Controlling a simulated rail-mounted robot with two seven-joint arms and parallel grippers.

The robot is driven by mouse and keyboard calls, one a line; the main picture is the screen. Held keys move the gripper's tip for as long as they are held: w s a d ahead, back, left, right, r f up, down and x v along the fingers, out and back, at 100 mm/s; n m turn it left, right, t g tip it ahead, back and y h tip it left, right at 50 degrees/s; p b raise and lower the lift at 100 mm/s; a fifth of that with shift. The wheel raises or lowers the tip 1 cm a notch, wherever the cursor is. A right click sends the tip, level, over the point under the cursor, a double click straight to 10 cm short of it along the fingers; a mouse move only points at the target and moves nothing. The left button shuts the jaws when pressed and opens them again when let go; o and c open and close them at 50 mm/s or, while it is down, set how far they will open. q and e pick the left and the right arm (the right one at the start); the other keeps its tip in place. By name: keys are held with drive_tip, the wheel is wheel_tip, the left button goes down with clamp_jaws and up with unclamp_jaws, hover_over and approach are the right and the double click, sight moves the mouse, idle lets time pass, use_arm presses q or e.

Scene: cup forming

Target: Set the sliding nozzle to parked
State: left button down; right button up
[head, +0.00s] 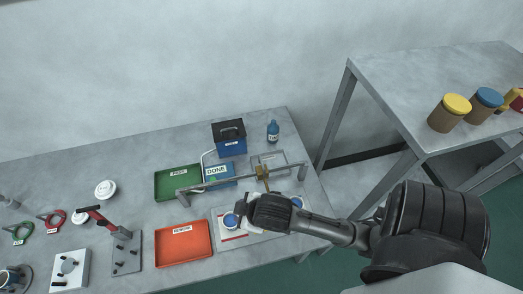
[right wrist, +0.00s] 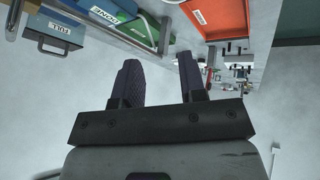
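The sliding nozzle appears to be the brass-coloured block (head: 262,174) on the grey overhead rail (head: 215,182), right of the rail's middle. Any parked mark on the rail is too small to make out. My right gripper (head: 252,208) is in front of and below the brass block in the head view, over the work area, and seems apart from it. In the right wrist view my right gripper (right wrist: 158,64) has its two dark fingers spread with nothing between them. A brass-coloured part (right wrist: 12,20) shows at that view's upper left edge. My left gripper is out of view.
Cups with blue tops (head: 230,220) stand under and beside my right gripper. An orange tray (head: 183,262), a green tray (head: 165,191), a blue DONE tray (head: 232,183) and a blue box (head: 230,151) are close by. A side table (head: 420,85) with jars stands at right.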

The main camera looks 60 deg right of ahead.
drive_tip(key=w+d+r+n+h+p, duration=0.1)
drive_tip(key=w+d+r+p, duration=0.45)
drive_tip(key=r, duration=0.45)
drive_tip(key=w+d+r+n+h+p, duration=0.1)
drive_tip(key=w+d+r+p, duration=0.3)
drive_tip(key=w+r+p, duration=0.4)
drive_tip(key=m+g+y, duration=0.1)
drive_tip(key=m+g, duration=0.8)
drive_tip(key=m, duration=0.6)
hover_over(261, 161)
drive_tip(key=w+a, duration=0.2)
drive_tip(key=w+a+x, duration=0.1)
drive_tip(key=x, duration=1.6)
drive_tip(key=shift+a+f, duration=0.1)
drive_tip(key=shift+f, duration=0.3)
drive_tip(key=shift+x, duration=0.9)
drive_tip(key=shift+w, duration=0.15)
drive_tip(key=shift+c, duration=0.5)
